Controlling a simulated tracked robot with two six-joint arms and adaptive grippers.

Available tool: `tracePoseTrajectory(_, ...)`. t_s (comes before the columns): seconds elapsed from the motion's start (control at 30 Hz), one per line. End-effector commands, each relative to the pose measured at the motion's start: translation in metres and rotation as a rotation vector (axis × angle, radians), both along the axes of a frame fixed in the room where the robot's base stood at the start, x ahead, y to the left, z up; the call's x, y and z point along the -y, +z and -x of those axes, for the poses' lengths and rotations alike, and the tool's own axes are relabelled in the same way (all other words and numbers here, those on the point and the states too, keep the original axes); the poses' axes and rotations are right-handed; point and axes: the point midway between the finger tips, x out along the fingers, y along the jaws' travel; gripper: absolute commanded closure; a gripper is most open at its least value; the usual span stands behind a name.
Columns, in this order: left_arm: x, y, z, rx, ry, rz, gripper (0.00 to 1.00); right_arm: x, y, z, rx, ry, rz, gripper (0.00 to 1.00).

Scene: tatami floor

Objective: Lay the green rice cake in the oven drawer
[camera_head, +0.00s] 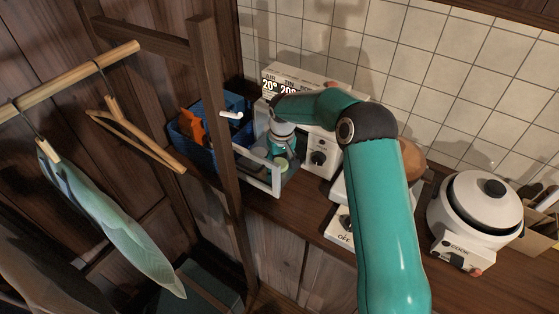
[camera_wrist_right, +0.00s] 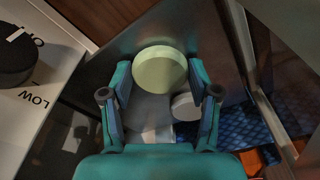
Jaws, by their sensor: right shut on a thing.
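The green rice cake (camera_wrist_right: 158,70), a pale green disc, sits between the fingertips of my right gripper (camera_wrist_right: 160,78), which is shut on it. In the head view the right gripper (camera_head: 283,150) reaches down into the oven drawer, and the rice cake (camera_head: 281,163) shows at its tips. The oven drawer (camera_head: 262,168) is pulled out, its pale handle bar at the front. I cannot tell whether the rice cake touches the drawer floor. A smaller whitish disc (camera_wrist_right: 185,106) lies beside it, partly hidden by a finger. My left gripper is out of view.
The white oven (camera_head: 320,160) with black knobs stands against the tiled wall. A blue basket (camera_head: 190,140) with an orange thing is left of the drawer. A dark wooden post (camera_head: 218,120) rises close to the drawer's left. A white rice cooker (camera_head: 480,205) stands at the right.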

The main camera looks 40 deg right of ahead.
Motion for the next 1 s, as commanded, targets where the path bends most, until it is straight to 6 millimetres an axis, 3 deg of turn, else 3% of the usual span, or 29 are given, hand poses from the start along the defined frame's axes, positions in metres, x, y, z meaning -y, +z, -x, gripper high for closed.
tracePoseTrajectory(0.23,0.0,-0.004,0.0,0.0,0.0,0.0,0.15,0.0,-0.003,0.0,0.001,0.0,0.0,0.73)
tracePoseTrajectory(0.27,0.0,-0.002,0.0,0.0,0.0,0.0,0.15,0.0,-0.002,0.0,0.001,0.0,0.0,0.34)
tracePoseTrajectory(0.4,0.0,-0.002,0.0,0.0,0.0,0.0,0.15,0.0,-0.001,-0.001,0.001,0.001,0.0,0.14)
tracePoseTrajectory(0.8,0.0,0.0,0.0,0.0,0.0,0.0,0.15,-0.001,0.003,-0.001,0.002,0.001,0.0,0.14)
tracePoseTrajectory(1.0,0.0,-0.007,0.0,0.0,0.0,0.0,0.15,-0.002,0.028,0.001,0.005,0.001,0.001,0.14)
